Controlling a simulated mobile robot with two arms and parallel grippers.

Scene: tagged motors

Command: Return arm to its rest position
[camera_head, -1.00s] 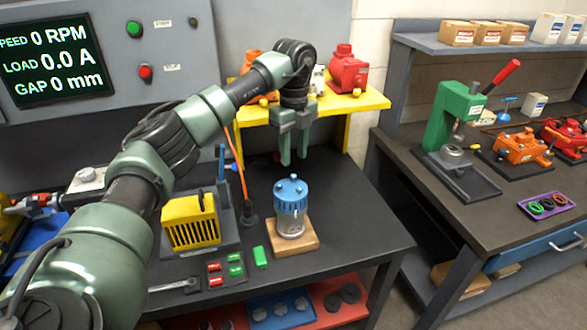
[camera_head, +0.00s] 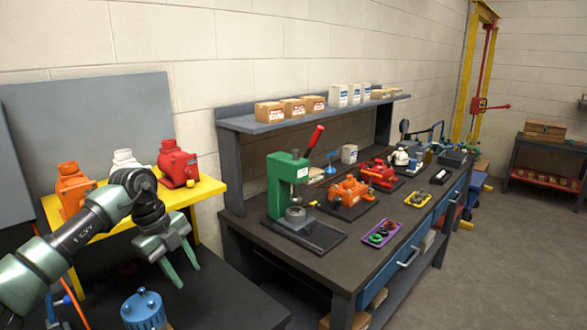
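My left arm comes in from the lower left of the head view. Its gripper (camera_head: 180,272) hangs above the dark bench, with its two green fingers spread apart and nothing between them. A blue-topped motor (camera_head: 143,309) stands below and to the left of the fingers, apart from them and cut off by the lower picture edge. My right gripper is not in view.
A yellow shelf (camera_head: 205,187) behind my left gripper holds an orange motor (camera_head: 72,188), a white one (camera_head: 125,163) and a red one (camera_head: 178,163). To the right, a long workbench (camera_head: 282,246) carries a green press (camera_head: 287,190) and several motors. Floor at far right is clear.

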